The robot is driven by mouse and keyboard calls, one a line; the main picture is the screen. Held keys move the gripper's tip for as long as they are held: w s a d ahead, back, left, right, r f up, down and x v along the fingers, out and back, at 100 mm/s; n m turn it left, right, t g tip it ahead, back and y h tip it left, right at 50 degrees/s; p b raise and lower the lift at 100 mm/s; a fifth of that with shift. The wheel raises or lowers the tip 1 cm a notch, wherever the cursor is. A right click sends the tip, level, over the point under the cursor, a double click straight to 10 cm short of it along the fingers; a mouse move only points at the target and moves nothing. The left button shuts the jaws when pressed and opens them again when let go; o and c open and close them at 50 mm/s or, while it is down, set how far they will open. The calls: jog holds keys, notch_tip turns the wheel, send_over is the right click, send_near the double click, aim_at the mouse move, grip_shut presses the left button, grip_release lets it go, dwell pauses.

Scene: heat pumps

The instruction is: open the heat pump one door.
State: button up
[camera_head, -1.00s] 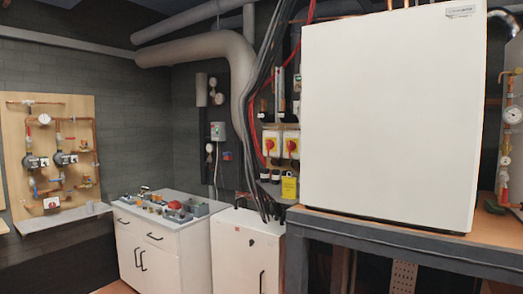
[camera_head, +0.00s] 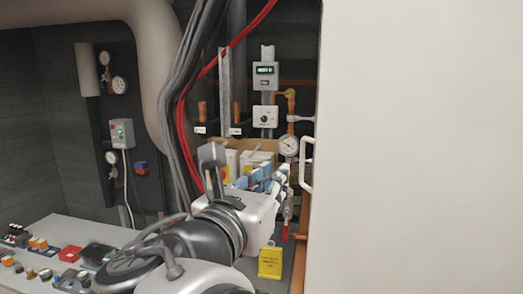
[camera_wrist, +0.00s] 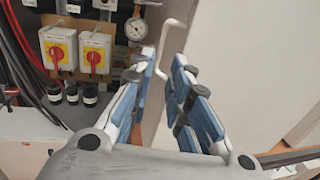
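The heat pump's large white front (camera_head: 420,150) fills the right side of the head view, its left edge upright. A white bar handle (camera_head: 306,165) stands out at that edge. My gripper (camera_head: 279,180) is just left of the handle, with blue-padded fingers pointing toward it. In the wrist view my gripper (camera_wrist: 166,72) has its fingers apart. The handle (camera_wrist: 180,38) shows just beyond the fingertips, its lower part running between or behind them. I cannot tell whether they touch it. The white panel (camera_wrist: 245,60) lies to the right in the wrist view.
Black cables and red hoses (camera_head: 190,90) hang at the left. A cabinet top with small parts (camera_head: 50,255) is at lower left. A yellow tag (camera_head: 271,262) hangs below.

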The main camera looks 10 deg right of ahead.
aim_at(302, 153)
jog(key=x, duration=1.6)
jog(key=shift+w+d, duration=0.2)
jog(key=shift+d, duration=0.25)
grip_shut()
